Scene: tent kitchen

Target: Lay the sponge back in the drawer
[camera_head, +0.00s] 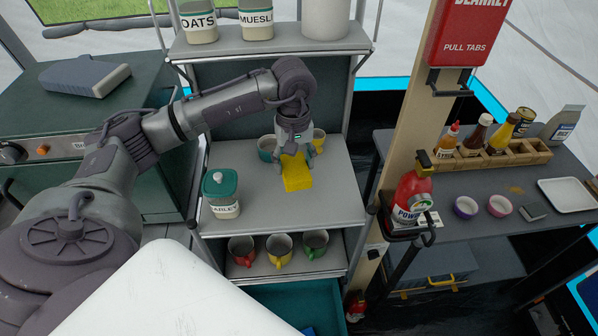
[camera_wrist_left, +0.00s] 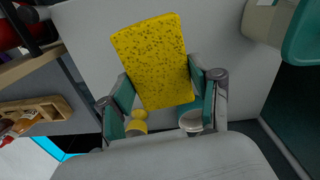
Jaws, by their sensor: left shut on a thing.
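The yellow sponge (camera_head: 296,172) is in my left gripper (camera_head: 296,155), over the grey middle shelf. In the left wrist view the pitted sponge (camera_wrist_left: 152,58) sits between the two fingers, which press on its opposite sides. I cannot tell whether it touches the shelf. A teal drawer (camera_head: 270,300) shows open at the bottom of the shelf unit, with its near part cut off by the frame. A small blue thing shows at its lower edge. My right gripper is not in view.
A barley jar (camera_head: 221,194) with a teal lid stands left of the sponge. Cups stand behind the gripper. Red, yellow and green mugs (camera_head: 279,252) stand on the lower shelf above the drawer. A wooden post (camera_head: 416,110) with a red extinguisher (camera_head: 412,196) is at the right.

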